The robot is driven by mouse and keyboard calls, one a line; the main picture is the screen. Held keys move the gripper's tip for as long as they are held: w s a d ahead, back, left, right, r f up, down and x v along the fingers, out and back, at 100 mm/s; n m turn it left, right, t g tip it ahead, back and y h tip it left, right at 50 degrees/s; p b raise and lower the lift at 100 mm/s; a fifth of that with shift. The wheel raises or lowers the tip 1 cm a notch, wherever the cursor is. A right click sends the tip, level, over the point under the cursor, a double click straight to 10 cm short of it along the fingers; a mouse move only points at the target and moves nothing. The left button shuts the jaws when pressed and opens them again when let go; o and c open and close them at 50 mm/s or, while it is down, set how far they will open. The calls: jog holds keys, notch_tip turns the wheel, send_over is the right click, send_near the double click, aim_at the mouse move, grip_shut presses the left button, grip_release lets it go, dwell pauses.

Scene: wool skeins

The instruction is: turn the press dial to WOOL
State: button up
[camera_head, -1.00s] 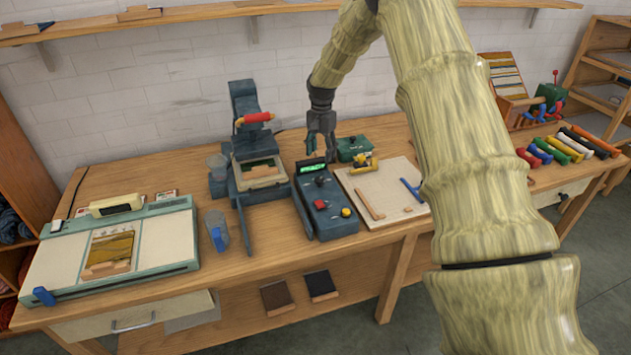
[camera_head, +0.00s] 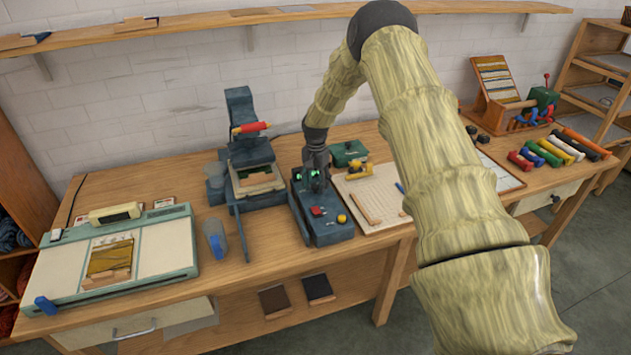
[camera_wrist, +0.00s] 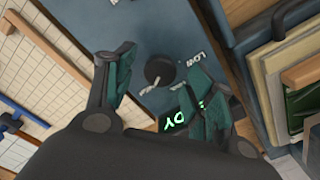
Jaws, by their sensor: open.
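The dark blue control box (camera_head: 328,232) stands on the bench beside the press (camera_head: 240,105), which has a red handle. My gripper (camera_head: 316,184) is low over the back part of the box and hides the dial in the head view. In the wrist view the round black dial (camera_wrist: 158,70) with a pale pointer shows between the open fingers of my gripper (camera_wrist: 160,68). I cannot tell whether they touch it. A white label (camera_wrist: 196,58) lies beside the dial, too small to read surely. The green-lit display (camera_wrist: 178,122) is partly hidden by a finger.
A red button (camera_head: 317,211) and a yellow knob (camera_head: 341,218) are on the front of the box. A pale gridded board (camera_head: 375,212) lies to its right, with a green box (camera_head: 348,152) behind.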

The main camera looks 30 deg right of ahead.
jog(key=shift+f, duration=0.4)
jog(key=c, duration=1.1)
jog(key=shift+o, duration=0.2)
